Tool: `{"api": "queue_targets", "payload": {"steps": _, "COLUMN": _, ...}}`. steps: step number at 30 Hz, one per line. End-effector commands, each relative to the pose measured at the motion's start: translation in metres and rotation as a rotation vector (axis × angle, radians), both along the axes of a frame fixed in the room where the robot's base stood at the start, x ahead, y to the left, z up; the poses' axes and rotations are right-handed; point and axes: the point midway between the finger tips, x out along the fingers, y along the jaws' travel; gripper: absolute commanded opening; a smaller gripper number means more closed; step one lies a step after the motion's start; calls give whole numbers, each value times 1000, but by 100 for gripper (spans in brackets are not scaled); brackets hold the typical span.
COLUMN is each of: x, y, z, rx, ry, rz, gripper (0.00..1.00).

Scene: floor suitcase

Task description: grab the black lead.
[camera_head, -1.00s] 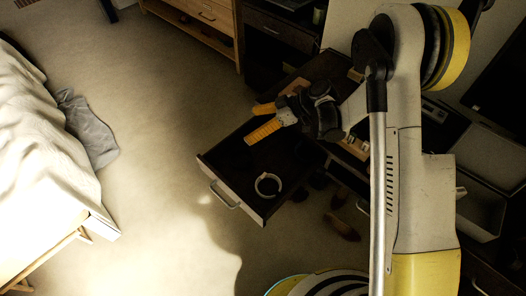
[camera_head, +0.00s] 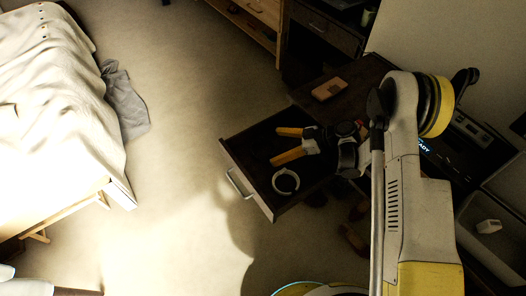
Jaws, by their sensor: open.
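I cannot make out a black lead; the inside of the open drawer is too dark to tell one there. The dark drawer (camera_head: 233,167) is pulled out, its handle toward the left. A white ring-shaped thing (camera_head: 285,191) lies in its front part. My gripper (camera_head: 276,147) is over the drawer with its two yellow-orange fingers apart and pointing left. Nothing shows between them. The lower finger is just above the white ring in the picture; I cannot tell the height between them.
A light brown block (camera_head: 329,90) lies on the dark desk top behind the drawer. A bed (camera_head: 60,130) with a grey cloth (camera_head: 124,102) hanging at its side stands at the left. Open carpet (camera_head: 185,110) lies between bed and drawer. Shoes rest on the floor below the drawer.

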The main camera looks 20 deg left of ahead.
Motion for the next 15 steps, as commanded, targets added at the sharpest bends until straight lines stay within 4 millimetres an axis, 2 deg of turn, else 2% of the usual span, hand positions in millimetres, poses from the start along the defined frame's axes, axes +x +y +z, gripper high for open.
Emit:
{"api": "queue_targets", "payload": {"steps": 9, "x": -4, "y": 44, "z": -27, "rx": 0, "ry": 0, "rz": 2, "gripper": 100}}
{"api": "queue_targets", "payload": {"steps": 15, "x": -4, "y": 51, "z": -28, "rx": 0, "ry": 0, "rz": -1, "gripper": 100}}
